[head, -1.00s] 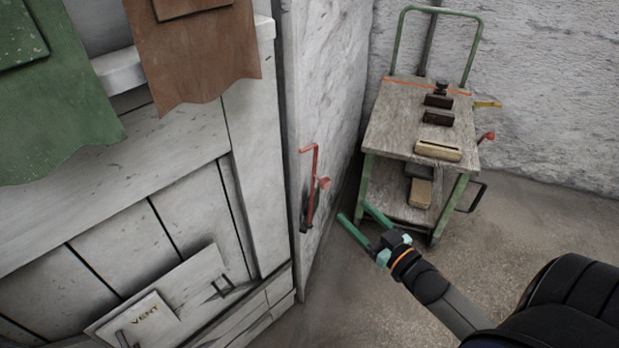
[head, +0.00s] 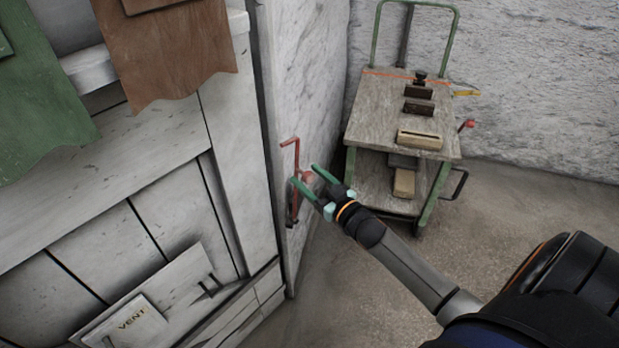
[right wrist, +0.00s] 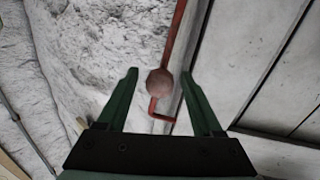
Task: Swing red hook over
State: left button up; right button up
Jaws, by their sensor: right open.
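The red hook (head: 296,160) is a thin bent bar on the side wall at the cabinet's corner, with a round red knob (head: 307,177) beside it. My right gripper (head: 303,174) is open, with its green fingers reaching to the hook and one finger in front of part of it. In the right wrist view the knob (right wrist: 159,82) sits between the two open fingertips (right wrist: 160,78), and the red bar (right wrist: 176,40) runs up from it. I cannot tell whether the fingers touch the knob. My left gripper is not in view.
A green-framed cart (head: 392,124) with dark blocks and a pale slotted block (head: 419,139) stands behind my right gripper. A pale cabinet (head: 165,185) with a loose panel marked VENT (head: 132,320) fills the left. Floor (head: 340,290) is clear below my right arm.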

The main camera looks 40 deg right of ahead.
jog(key=shift+c, duration=0.4)
grip_shut()
dwell(1.0)
